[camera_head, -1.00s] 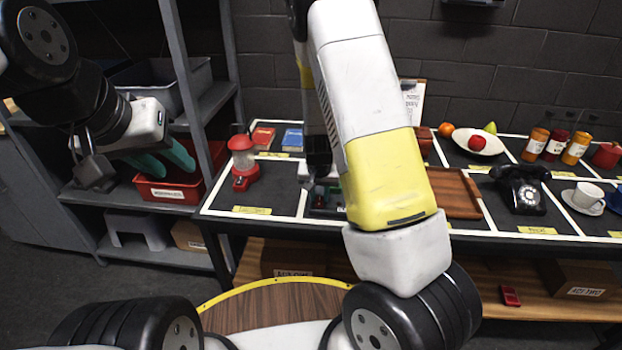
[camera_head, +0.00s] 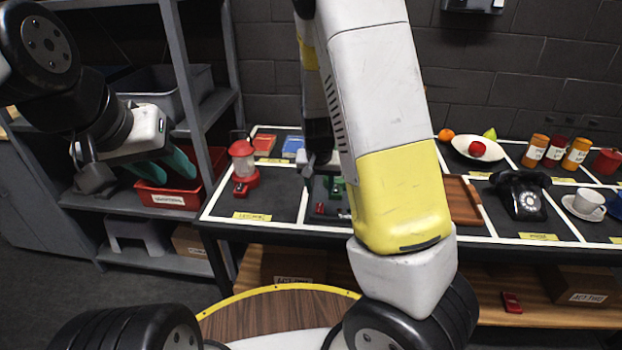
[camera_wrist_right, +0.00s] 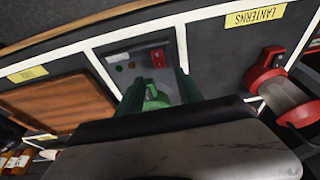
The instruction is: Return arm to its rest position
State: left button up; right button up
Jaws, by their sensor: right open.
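My right arm (camera_head: 385,130), white and yellow, reaches across the middle of the head view. Its gripper (camera_wrist_right: 158,90) is open in the wrist view, with its two dark green fingers apart over a cue-button panel (camera_wrist_right: 125,62). A round green button (camera_wrist_right: 155,98) shows between the fingers, and a red switch (camera_wrist_right: 158,58) lies beyond it. I cannot tell how far the fingers are above the panel. In the head view the arm partly hides the panel and the right gripper. My left gripper (camera_head: 95,178) hangs at the left before the shelves; its jaw gap is unclear.
A red lantern (camera_head: 243,165) stands left of the panel, and a wooden tray (camera_head: 458,198) lies right of it. A black telephone (camera_head: 522,195), a cup (camera_head: 588,198) and several jars stand further right. A grey shelf unit (camera_head: 190,100) is at left.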

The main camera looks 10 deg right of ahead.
jog(key=shift+s+r, duration=0.1)
jog(key=shift+r, duration=0.05)
jog(key=s+r+n+t+y, duration=0.3)
jog(key=s+r, duration=1.9)
jog(key=r, duration=0.2)
jog(key=shift+s+n, duration=0.3)
jog(key=shift+n, duration=0.1)
